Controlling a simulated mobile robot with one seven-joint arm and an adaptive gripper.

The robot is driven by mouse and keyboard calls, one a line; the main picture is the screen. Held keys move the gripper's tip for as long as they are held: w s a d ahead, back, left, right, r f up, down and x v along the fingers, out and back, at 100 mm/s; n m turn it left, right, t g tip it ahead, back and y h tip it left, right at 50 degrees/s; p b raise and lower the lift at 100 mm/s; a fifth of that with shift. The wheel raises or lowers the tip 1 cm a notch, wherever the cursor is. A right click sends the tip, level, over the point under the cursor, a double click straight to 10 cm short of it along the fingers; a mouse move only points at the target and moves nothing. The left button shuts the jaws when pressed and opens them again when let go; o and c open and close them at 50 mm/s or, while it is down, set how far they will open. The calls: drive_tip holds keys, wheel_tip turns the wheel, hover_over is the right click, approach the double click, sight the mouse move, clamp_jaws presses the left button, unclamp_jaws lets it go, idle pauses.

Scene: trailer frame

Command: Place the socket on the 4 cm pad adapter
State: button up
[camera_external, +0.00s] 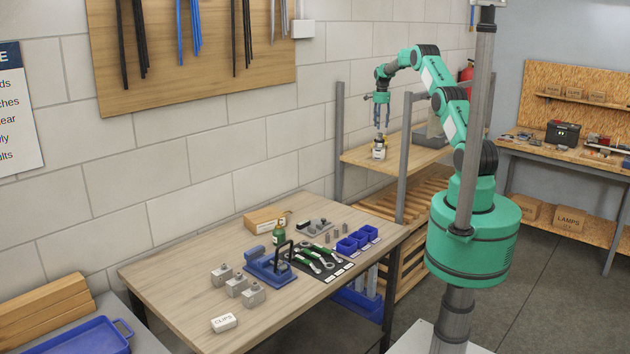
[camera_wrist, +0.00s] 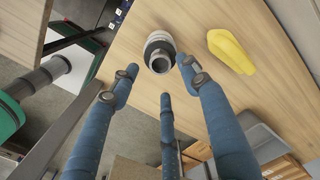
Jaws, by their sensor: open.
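A round grey metal piece with a hollow top and a pale, dark-banded lower part (camera_wrist: 160,54) stands on the wooden shelf in the wrist view. I take it for the socket, but cannot tell whether it is one piece or two. My gripper (camera_external: 381,124) points down over that shelf, just above a small pale and dark item (camera_external: 379,149). In the wrist view my gripper's blue fingers (camera_wrist: 158,76) are spread, with nothing between them, and the metal piece is just beyond the tips. I cannot pick out the 4 cm pad adapter with certainty; several small grey pieces (camera_external: 335,235) stand on the workbench.
A yellow item (camera_wrist: 231,51) lies right of the metal piece. A grey bin (camera_external: 430,136) sits on the shelf (camera_external: 357,158), between grey posts (camera_external: 403,165).

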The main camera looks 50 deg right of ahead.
drive_tip(key=shift+r, duration=2.8)
